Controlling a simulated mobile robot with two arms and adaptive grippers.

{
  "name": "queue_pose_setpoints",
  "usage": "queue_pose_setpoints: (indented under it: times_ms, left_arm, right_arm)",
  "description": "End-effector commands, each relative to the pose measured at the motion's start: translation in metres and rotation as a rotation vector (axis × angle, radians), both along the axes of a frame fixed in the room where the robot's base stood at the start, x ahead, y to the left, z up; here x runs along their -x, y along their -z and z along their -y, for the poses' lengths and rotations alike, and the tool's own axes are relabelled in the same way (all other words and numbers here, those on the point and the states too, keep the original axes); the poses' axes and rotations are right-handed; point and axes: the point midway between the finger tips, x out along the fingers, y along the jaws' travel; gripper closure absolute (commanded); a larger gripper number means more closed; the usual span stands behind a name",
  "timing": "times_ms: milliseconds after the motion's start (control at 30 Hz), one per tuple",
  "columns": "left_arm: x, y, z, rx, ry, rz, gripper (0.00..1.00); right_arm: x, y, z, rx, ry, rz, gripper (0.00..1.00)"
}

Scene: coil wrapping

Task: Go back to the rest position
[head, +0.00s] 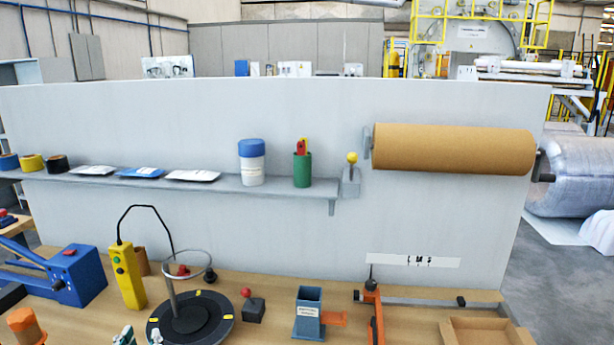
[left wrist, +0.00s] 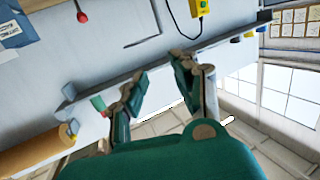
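My left gripper (head: 140,338) shows only as two dark green fingertips at the bottom edge of the head view, left of centre, in front of the turntable (head: 190,318). In the left wrist view my left gripper (left wrist: 152,92) has its two fingers spread apart, with nothing between them. It appears clear of the bench and the shelf. My right gripper is in neither view.
The wooden bench (head: 265,285) holds a blue machine (head: 75,275), a yellow button box (head: 127,275), a blue-grey holder (head: 309,312) and a wooden tray (head: 475,330). A shelf (head: 225,187) and a brown paper roll (head: 455,149) are on the white panel (head: 250,110).

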Motion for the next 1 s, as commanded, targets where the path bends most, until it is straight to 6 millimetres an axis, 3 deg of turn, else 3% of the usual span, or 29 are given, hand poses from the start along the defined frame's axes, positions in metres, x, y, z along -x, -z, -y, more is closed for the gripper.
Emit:
queue_pose_setpoints:
  times_ms: [267,433,700,967,1000]
  left_arm:
    - [0.020,0.058,0.011,0.014,0.042,-0.216,0.71]
    - [0.049,0.109,0.024,0.024,0.092,-0.423,0.71]
    - [0.127,0.190,0.049,0.033,0.212,-0.818,0.71]
    - [0.212,0.237,0.069,0.035,0.343,-1.153,0.71]
    - [0.214,0.251,0.070,0.034,0.350,-1.173,0.71]
  right_arm:
    - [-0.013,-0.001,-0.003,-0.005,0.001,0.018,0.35]
    - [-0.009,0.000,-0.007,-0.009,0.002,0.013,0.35]
    - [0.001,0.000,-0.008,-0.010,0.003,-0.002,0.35]
    - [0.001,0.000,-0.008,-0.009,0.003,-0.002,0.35]
    - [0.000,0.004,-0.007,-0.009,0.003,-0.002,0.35]
